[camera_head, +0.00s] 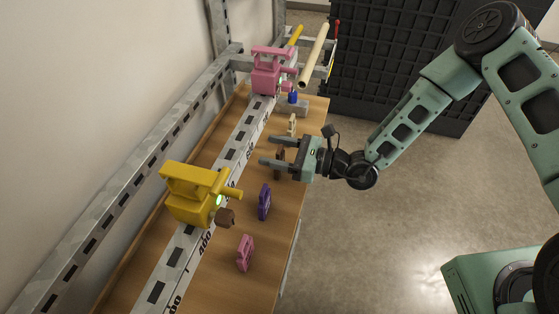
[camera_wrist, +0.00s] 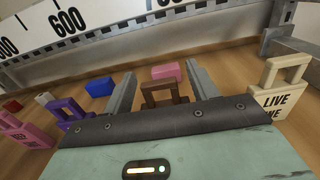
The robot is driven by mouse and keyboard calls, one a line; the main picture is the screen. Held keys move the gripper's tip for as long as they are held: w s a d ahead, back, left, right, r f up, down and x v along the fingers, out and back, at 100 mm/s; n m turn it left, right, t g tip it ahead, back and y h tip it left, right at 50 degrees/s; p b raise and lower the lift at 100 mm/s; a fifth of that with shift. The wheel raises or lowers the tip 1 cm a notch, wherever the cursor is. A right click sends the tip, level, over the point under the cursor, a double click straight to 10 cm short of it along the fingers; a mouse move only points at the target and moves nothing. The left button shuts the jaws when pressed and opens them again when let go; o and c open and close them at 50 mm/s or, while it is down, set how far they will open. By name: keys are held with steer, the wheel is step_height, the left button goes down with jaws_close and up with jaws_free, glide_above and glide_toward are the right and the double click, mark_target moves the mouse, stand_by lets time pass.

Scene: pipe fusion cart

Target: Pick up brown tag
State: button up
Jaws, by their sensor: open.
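The brown tag (camera_wrist: 163,92) stands on the wooden cart top, its looped handle up, between the two fingers of my gripper (camera_wrist: 160,76) in the wrist view. The gripper's body hides its lower part. In the head view the brown tag (camera_head: 280,158) is partly hidden by my gripper (camera_head: 269,150), which reaches in from the right over the cart. The fingers are open and spread either side of the tag. I cannot tell whether either finger touches it.
A purple tag (camera_head: 264,202) and a pink tag (camera_head: 245,252) stand nearer; a cream tag (camera_head: 292,124) stands beyond. Blue (camera_wrist: 100,88) and pink (camera_wrist: 166,72) blocks lie behind. A yellow clamp (camera_head: 195,193) and pink clamp (camera_head: 270,72) sit on the metal rail.

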steer(key=shift+w+a, duration=0.15)
steer(key=shift+a, duration=0.25)
steer(key=shift+c, duration=0.4)
steer(key=c, duration=1)
steer(key=shift+o, duration=0.2)
